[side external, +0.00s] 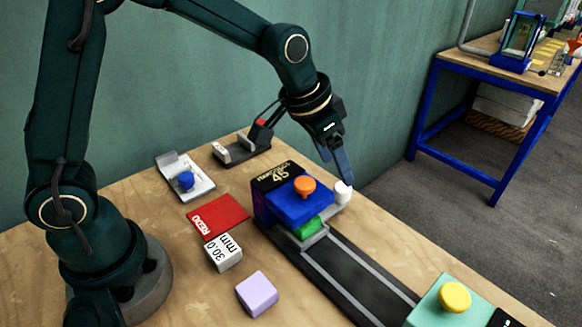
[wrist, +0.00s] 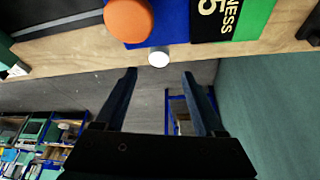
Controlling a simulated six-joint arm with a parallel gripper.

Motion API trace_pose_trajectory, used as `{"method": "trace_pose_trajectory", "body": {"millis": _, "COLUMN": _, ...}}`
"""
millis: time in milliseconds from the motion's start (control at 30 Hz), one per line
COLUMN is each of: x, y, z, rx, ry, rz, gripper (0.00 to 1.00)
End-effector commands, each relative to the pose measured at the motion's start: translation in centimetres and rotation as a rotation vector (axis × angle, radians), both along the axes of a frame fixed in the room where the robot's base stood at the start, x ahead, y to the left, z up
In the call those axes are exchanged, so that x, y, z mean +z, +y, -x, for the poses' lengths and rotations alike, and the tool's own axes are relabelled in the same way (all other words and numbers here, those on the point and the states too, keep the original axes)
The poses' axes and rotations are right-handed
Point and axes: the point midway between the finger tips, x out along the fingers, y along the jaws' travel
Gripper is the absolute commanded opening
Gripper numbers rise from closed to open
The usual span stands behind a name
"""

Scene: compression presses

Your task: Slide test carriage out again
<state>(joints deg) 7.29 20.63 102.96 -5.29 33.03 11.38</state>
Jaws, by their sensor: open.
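My gripper (wrist: 159,72) is open and empty. Its fingertips are close to the white knob, either side of it in the wrist view; contact cannot be told.
The dark rail (side external: 352,270) runs clear to a teal block with a yellow knob (side external: 455,297). A red card (side external: 217,215), a white block marked 30.0 mm (side external: 223,252) and a lilac block (side external: 257,294) lie left of it. Two small fixtures (side external: 185,180) (side external: 240,148) stand behind.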

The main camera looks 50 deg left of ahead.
Motion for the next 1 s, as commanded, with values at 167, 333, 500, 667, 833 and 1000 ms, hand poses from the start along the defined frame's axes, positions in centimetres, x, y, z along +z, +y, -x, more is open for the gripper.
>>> {"method": "trace_pose_trajectory", "body": {"millis": 167, "x": -1.7, "y": -0.3, "z": -0.1, "rx": -0.006, "ry": 0.024, "rz": -0.003, "gripper": 0.71}}
{"method": "trace_pose_trajectory", "body": {"millis": 333, "x": -3.7, "y": -0.4, "z": -0.8, "rx": -0.004, "ry": 0.024, "rz": -0.004, "gripper": 0.71}}
{"method": "trace_pose_trajectory", "body": {"millis": 500, "x": -5.0, "y": -0.6, "z": -1.4, "rx": -0.004, "ry": 0.023, "rz": -0.004, "gripper": 0.71}}
{"method": "trace_pose_trajectory", "body": {"millis": 667, "x": -5.4, "y": -0.6, "z": -1.6, "rx": -0.004, "ry": 0.020, "rz": -0.004, "gripper": 0.71}}
{"method": "trace_pose_trajectory", "body": {"millis": 833, "x": -5.4, "y": -0.6, "z": -1.6, "rx": -0.004, "ry": 0.019, "rz": -0.003, "gripper": 0.71}}
{"method": "trace_pose_trajectory", "body": {"millis": 1000, "x": -5.4, "y": -0.6, "z": -1.6, "rx": -0.004, "ry": 0.019, "rz": -0.003, "gripper": 0.17}}
